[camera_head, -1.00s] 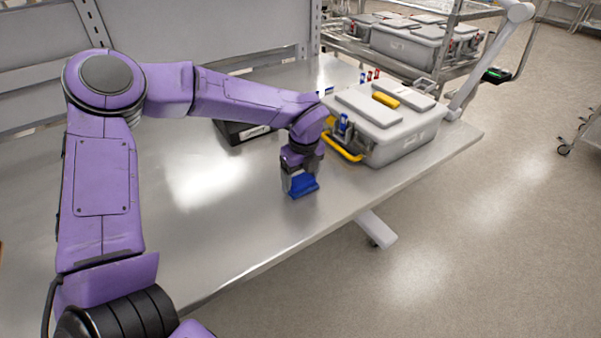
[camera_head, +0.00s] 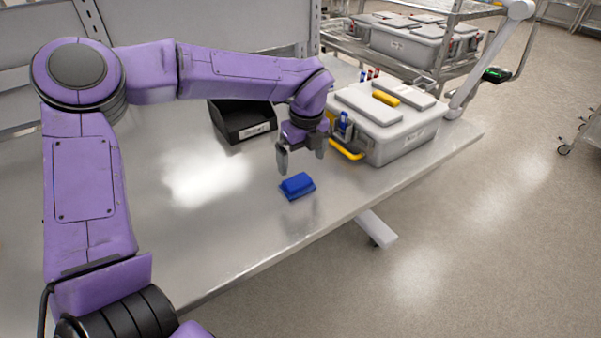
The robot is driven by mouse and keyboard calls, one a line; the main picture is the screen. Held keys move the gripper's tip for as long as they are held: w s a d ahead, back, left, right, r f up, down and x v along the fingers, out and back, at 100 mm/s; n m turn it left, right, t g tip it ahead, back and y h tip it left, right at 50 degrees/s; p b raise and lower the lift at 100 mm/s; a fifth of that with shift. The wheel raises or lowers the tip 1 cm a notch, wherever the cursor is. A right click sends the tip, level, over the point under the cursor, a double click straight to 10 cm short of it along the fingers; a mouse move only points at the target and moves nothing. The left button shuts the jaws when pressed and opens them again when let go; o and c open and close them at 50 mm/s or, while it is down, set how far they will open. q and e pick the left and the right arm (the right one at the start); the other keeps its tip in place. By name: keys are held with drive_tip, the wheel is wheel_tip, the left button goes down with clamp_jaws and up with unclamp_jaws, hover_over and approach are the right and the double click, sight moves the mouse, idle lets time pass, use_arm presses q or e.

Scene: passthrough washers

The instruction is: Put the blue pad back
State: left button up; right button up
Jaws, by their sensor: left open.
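The blue pad (camera_head: 297,186) lies on the steel table (camera_head: 235,225), near its front edge. My left gripper (camera_head: 300,163) is open and empty, raised above and just behind the pad, with its fingers pointing down and apart from it. A black open bin (camera_head: 243,121) with a white label stands on the table behind the gripper, partly hidden by my left arm. My right gripper is not in view.
A grey lidded case (camera_head: 400,135) with a yellow handle (camera_head: 346,151) stands right of the gripper, close to it. Small red and blue items (camera_head: 369,75) are behind the case. A wire cart (camera_head: 455,60) with more cases stands beyond. The table's left and middle are clear.

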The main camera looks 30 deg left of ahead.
sight(303, 181)
use_arm(q)
drive_tip(key=r, duration=0.5)
drive_tip(key=shift+s+d+r, duration=0.15)
drive_tip(key=shift+d+r, duration=0.15)
drive_tip(key=shift+r, duration=0.05)
